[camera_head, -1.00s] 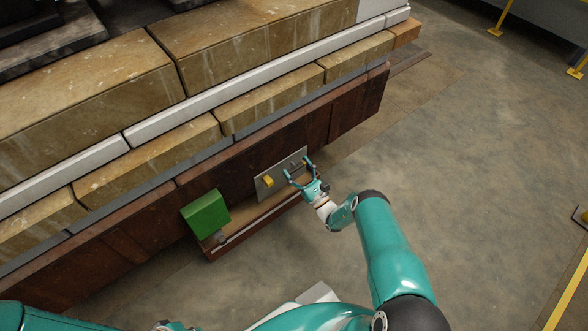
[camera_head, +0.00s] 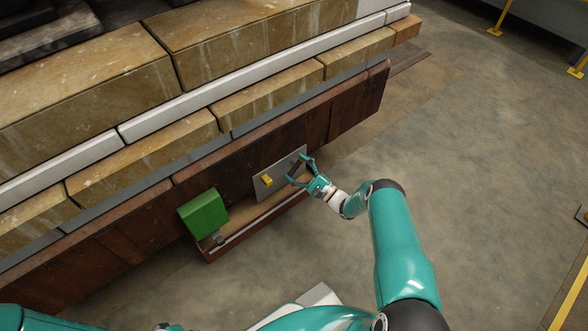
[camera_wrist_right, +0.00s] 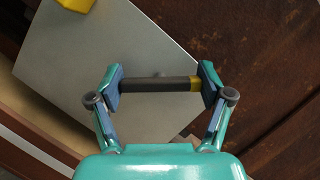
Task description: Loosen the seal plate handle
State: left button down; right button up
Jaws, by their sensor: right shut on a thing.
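The seal plate (camera_head: 280,172) is a flat grey plate on the rusty brown wall; it also shows in the right wrist view (camera_wrist_right: 140,50). Its handle (camera_wrist_right: 155,85) is a dark bar with a yellow band near one end. My right gripper (camera_head: 300,168) is at the right part of the plate. In the right wrist view my right gripper (camera_wrist_right: 160,86) has one finger pad against each end of the bar and is shut on it. Where the handle joins the plate is mostly hidden. My left gripper is not in view.
A yellow block (camera_head: 266,180) sits on the plate, left of the handle. A green box (camera_head: 205,213) stands further left, by the open ledge (camera_head: 250,226) under the plate. Stone blocks rise above the wall. The floor (camera_head: 480,190) to the right is clear.

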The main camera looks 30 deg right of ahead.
jog(key=n+g, duration=0.1)
jog(key=n, duration=0.1)
jog(key=n+g+y+p, duration=0.1)
jog(key=n, duration=0.2)
jog(key=shift+a+n, duration=0.2)
jog(key=shift+n, duration=0.1)
jog(key=n+g+p, duration=0.1)
jog(key=n+p, duration=0.1)
jog(key=n, duration=0.2)
jog(key=shift+a+g, duration=0.1)
jog(key=shift+g, duration=0.3)
jog(key=shift+f+n+g+p, duration=0.25)
jog(key=shift+n+p, duration=0.2)
jog(key=shift+n, duration=0.35)
jog(key=o, duration=1.1)
jog(key=shift+d+r, duration=0.1)
jog(key=shift+d, duration=0.1)
